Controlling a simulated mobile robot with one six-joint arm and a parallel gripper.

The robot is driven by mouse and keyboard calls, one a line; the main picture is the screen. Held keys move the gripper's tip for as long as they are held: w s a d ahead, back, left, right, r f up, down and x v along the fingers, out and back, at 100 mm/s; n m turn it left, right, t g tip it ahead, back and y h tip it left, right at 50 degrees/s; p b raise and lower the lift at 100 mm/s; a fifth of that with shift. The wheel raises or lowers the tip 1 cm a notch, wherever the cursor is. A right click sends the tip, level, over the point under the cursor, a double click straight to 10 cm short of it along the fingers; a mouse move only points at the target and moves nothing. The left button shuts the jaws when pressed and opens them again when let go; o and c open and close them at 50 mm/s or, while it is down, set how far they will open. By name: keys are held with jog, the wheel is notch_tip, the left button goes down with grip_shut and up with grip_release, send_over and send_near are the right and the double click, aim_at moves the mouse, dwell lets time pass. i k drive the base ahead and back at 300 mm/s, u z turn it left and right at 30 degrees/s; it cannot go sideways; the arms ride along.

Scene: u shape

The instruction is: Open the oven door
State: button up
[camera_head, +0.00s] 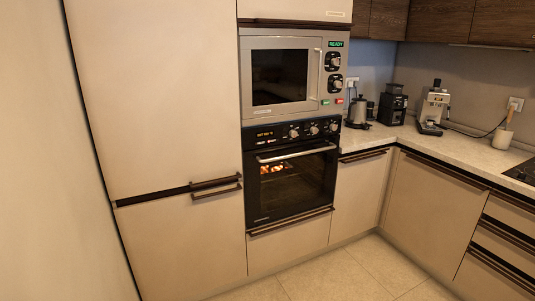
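The oven (292,170) is black and built into the cabinet column, below a silver microwave. Its door (291,190) looks shut, with a dark glass window and a glowing orange patch behind it. A silver bar handle (296,154) runs across the top of the door. Above the handle is a control panel (290,132) with a small display and several knobs. My gripper is not in view.
The microwave (280,77) stands above the oven. A tall beige cabinet (160,100) is on the left. A counter (450,149) with a kettle (359,112), grinder (392,104) and coffee machine (433,106) is on the right. The floor (330,274) in front is clear.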

aim_at(253, 159)
jog(key=u, duration=0.5)
jog(key=i, duration=0.65)
jog(key=u, duration=0.6)
jog(key=i, duration=0.65)
jog(key=u, duration=0.25)
